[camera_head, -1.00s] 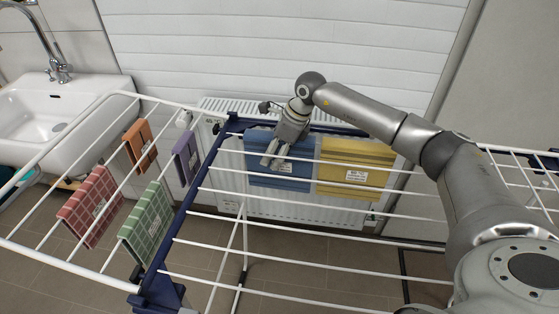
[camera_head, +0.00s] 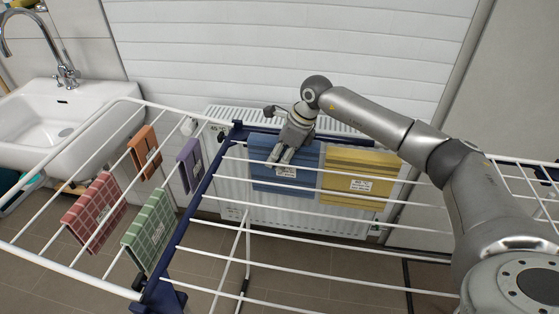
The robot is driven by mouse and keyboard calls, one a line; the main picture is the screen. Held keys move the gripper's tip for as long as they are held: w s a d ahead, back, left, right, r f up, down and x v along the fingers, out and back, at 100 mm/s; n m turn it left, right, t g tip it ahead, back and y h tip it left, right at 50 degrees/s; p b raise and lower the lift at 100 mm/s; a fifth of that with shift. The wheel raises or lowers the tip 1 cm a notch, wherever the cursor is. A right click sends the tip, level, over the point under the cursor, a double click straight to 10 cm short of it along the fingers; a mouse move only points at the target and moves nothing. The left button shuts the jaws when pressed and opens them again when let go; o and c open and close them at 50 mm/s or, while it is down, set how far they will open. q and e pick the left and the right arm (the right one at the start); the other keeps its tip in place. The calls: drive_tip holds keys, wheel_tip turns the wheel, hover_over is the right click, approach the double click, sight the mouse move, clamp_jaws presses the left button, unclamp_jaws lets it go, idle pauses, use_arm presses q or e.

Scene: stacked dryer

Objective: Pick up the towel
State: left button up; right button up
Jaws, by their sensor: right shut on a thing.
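Several folded towels hang on the white rods of a drying rack (camera_head: 160,290). A blue towel (camera_head: 302,182) and a yellow towel (camera_head: 360,178) hang side by side at the back. On the left wing hang an orange towel (camera_head: 145,150), a purple towel (camera_head: 188,162), a red checked towel (camera_head: 95,208) and a green checked towel (camera_head: 150,230). My right gripper (camera_head: 279,157) reaches down at the blue towel's upper left part, its fingers shut on the blue towel. The fingers hide part of its top. My left gripper is out of view.
A white radiator (camera_head: 235,195) stands behind the rack against a white panelled wall (camera_head: 250,50). A white sink (camera_head: 60,120) with a chrome faucet (camera_head: 68,72) is at the left. The rack's front rods are bare.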

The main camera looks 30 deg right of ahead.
wheel_tip(320, 180, up, 27)
drive_tip(key=shift+b, duration=0.3)
drive_tip(key=shift+f, duration=0.1)
idle(0.3)
wheel_tip(320, 180, down, 6)
drive_tip(key=p, duration=1.6)
drive_tip(key=shift+f+p, duration=0.15)
drive_tip(key=shift+p, duration=0.2)
idle(0.5)
